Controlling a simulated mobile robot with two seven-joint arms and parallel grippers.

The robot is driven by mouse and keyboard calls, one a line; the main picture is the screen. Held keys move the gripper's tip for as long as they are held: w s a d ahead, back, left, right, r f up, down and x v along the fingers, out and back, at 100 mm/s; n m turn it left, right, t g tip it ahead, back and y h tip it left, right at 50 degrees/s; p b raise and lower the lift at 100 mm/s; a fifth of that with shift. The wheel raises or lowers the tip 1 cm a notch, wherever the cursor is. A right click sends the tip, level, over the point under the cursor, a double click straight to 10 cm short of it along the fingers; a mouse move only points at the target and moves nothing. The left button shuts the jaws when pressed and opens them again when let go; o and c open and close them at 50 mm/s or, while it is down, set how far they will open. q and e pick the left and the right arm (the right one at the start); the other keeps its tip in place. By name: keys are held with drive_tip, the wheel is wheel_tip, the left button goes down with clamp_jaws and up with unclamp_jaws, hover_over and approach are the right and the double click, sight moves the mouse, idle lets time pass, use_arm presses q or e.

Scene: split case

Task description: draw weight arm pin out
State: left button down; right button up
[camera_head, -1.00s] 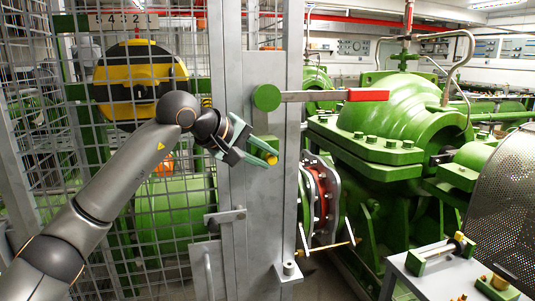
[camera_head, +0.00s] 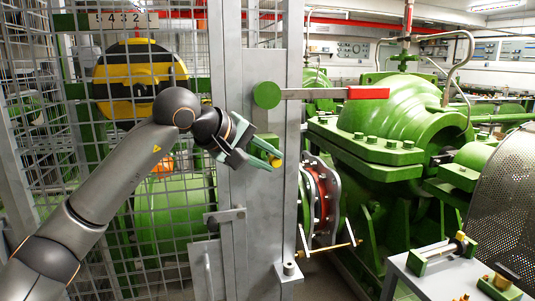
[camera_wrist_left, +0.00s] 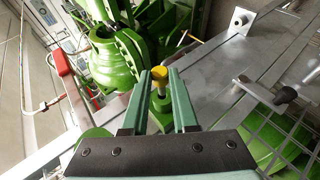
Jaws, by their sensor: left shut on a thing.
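The pin has a yellow head that shows between the fingertips of my left gripper (camera_head: 274,156). In the left wrist view the yellow pin head (camera_wrist_left: 159,75) lies between the two green fingers (camera_wrist_left: 159,85), with a green holder (camera_wrist_left: 161,103) behind it. My left gripper is shut on the pin; how far the pin sits in its holder cannot be told. The weight arm (camera_head: 318,95) lies level above the gripper, from a green round hub (camera_head: 267,95) to a red end (camera_head: 368,93). The red end also shows in the left wrist view (camera_wrist_left: 61,63). My right gripper is out of view.
A grey post (camera_head: 230,120) stands right behind the gripper. A wire mesh gate (camera_head: 110,180) with a latch is at left. Large green pump casings (camera_head: 395,125) stand at right. A grey bench (camera_head: 430,283) with small parts is at lower right.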

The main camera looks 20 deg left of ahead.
use_arm(q)
drive_tip(key=shift+s+d+b, duration=0.25)
drive_tip(key=shift+s+d, duration=0.15)
drive_tip(key=shift+s, duration=0.2)
drive_tip(key=shift+s+d+b, duration=0.25)
drive_tip(key=shift+s+d, duration=0.15)
drive_tip(key=shift+s, duration=0.2)
